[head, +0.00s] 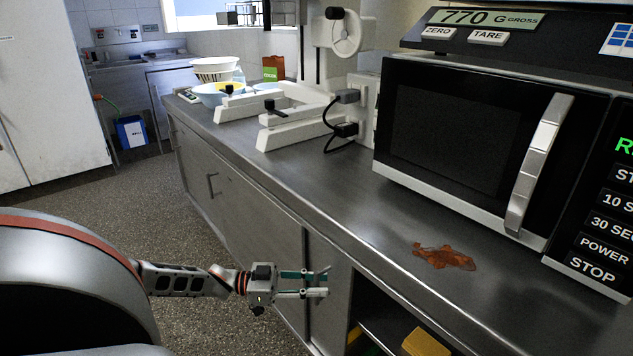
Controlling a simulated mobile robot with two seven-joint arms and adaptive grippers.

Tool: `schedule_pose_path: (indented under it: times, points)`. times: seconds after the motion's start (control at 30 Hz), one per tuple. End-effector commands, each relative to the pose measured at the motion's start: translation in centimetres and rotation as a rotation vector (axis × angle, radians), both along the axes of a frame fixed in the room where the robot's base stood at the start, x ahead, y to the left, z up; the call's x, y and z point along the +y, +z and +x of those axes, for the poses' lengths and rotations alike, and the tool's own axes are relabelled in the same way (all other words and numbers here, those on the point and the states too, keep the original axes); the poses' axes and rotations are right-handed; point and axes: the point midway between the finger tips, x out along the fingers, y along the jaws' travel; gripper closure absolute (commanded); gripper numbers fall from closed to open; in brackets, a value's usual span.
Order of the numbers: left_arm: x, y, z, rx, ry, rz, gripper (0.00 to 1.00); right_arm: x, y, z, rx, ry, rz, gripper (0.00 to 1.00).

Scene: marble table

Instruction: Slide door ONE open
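Below the steel counter are metal cabinet doors: a long front panel (250,222) with a small bar handle (212,185) toward its left end, and a narrower panel (328,315) to its right. No label "ONE" is readable, so I cannot tell which panel is door ONE. My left gripper (325,282) points right, in front of the panels near the seam between them. Its two fingers are apart with nothing between them. I cannot tell whether a fingertip touches the narrower panel. My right gripper is not in view.
The cabinet is open at the lower right, with a yellow object (425,343) inside. On the counter (350,190) are a microwave (460,140) under a scale, a reddish-brown stain (443,256), white equipment (300,110) and bowls (215,90). Speckled floor (130,230) is clear at left.

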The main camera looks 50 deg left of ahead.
Motion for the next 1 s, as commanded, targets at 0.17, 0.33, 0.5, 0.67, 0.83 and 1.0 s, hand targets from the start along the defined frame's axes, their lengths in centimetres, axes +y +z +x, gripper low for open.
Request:
schedule_pose_path:
  times: [0.17,0.33,0.5,0.67,0.83,1.0]
  points:
    - [0.0,0.0,0.0,-0.001,-0.001,-0.001,0.73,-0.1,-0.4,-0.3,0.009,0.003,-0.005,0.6]
    - [0.8,-0.1,-1.0,0.002,0.0,-0.001,0.73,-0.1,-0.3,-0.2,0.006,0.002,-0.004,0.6]
    - [2.7,-0.1,-3.5,0.005,0.0,0.002,0.73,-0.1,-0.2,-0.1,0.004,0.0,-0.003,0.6]
    - [4.8,-0.1,-6.1,0.005,0.0,0.002,0.73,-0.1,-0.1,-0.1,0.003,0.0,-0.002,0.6]
    - [6.5,0.0,-8.2,0.003,0.0,0.0,0.73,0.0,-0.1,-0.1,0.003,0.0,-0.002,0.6]
    - [7.3,0.0,-9.2,0.001,0.0,0.001,0.73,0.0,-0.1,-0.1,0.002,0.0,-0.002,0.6]
